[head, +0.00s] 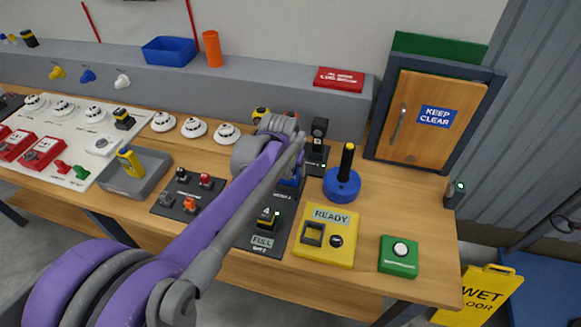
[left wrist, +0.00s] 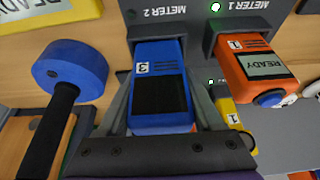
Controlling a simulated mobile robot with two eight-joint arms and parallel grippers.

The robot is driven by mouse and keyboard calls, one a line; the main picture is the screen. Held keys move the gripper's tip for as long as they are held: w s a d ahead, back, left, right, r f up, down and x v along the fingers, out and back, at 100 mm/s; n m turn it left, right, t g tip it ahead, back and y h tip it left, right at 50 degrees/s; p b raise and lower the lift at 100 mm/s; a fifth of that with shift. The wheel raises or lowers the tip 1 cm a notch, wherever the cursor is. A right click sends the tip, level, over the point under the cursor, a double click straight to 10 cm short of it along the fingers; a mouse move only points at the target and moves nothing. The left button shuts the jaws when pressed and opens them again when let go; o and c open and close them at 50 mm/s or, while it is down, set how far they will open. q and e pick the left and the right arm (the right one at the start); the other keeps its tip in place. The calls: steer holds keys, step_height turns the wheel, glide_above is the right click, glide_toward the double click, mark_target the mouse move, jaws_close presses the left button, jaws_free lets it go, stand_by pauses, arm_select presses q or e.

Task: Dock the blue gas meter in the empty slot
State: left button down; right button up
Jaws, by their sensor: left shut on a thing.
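The blue gas meter (left wrist: 160,62), marked 3 with a dark display, is between the fingers of my left gripper (left wrist: 162,112) in the left wrist view. The gripper is shut on it. The meter lies over the dark panel (left wrist: 185,16), in line with the METER 2 label. I cannot tell whether it is seated in that slot. In the head view only a bit of blue (head: 291,182) shows beside my left arm, which hides most of the slot area. An orange meter (left wrist: 257,62), marked 1 and READY, sits at METER 1. My right gripper is not in view.
A blue disc with a black handle (head: 342,183) stands close right of the panel. A yellow READY box (head: 325,250) and a green button box (head: 398,257) are at the right. Grey ledge (head: 280,82) behind.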

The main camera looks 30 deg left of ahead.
arm_select(q)
steer(key=shift+f+b, duration=0.45)
steer(key=shift+f, duration=0.3)
steer(key=shift+r, duration=0.15)
stand_by(0.4)
steer(key=shift+r+p, duration=1.55)
steer(key=shift+r, duration=0.85)
